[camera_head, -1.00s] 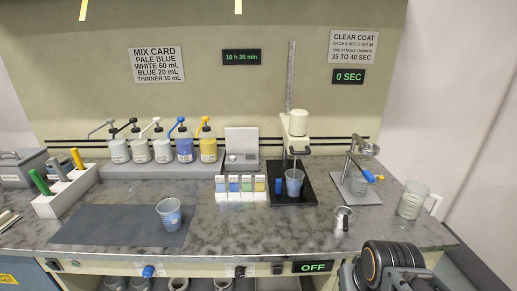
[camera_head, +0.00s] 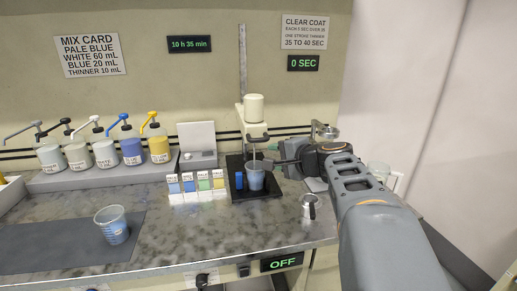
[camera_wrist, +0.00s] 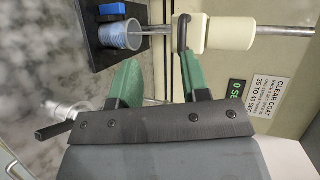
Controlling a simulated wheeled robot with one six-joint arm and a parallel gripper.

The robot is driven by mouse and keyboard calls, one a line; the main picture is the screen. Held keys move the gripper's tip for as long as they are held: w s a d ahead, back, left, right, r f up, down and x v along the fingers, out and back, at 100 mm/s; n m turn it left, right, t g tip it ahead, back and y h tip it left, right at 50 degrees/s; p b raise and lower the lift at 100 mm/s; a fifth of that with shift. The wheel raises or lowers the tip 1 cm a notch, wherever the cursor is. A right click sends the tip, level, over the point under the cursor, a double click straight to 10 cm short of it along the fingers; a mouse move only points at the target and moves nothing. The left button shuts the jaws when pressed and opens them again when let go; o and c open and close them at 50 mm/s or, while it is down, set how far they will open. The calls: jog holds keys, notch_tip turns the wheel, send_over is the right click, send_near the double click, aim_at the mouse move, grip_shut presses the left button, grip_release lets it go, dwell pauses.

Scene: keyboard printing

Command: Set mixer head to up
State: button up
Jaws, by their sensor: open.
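The mixer's cream head (camera_head: 254,108) sits low on a tall grey column (camera_head: 243,60), with its dark loop handle (camera_head: 254,138) at the front. Its shaft reaches down into a cup of blue liquid (camera_head: 256,178) on the black base (camera_head: 238,192). My gripper (camera_head: 277,163) is just right of the cup and below the handle, and its tips are small in this view. In the wrist view my green fingers (camera_wrist: 158,68) are spread and empty. The handle (camera_wrist: 182,33) lies ahead of the fingers, and the head (camera_wrist: 215,33) and cup (camera_wrist: 122,34) also show there.
A blue switch (camera_head: 239,181) is on the base's left side. Labelled sample blocks (camera_head: 196,185) stand to the left. A small metal cup (camera_head: 309,207) is near the front edge. Another cup (camera_head: 112,224) stands on the grey mat (camera_head: 40,245).

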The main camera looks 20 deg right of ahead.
aim_at(260, 141)
jog(key=shift+m+t+h, duration=0.4)
jog(key=shift+m+t, duration=0.3)
jog(key=shift+m, duration=0.1)
jog(key=w, duration=0.9)
jog(key=w+f+p, duration=0.1)
jog(key=w, duration=0.3)
jog(key=shift+w, duration=0.4)
jog(key=shift+c, duration=0.4)
jog(key=shift+f, duration=0.1)
grip_shut()
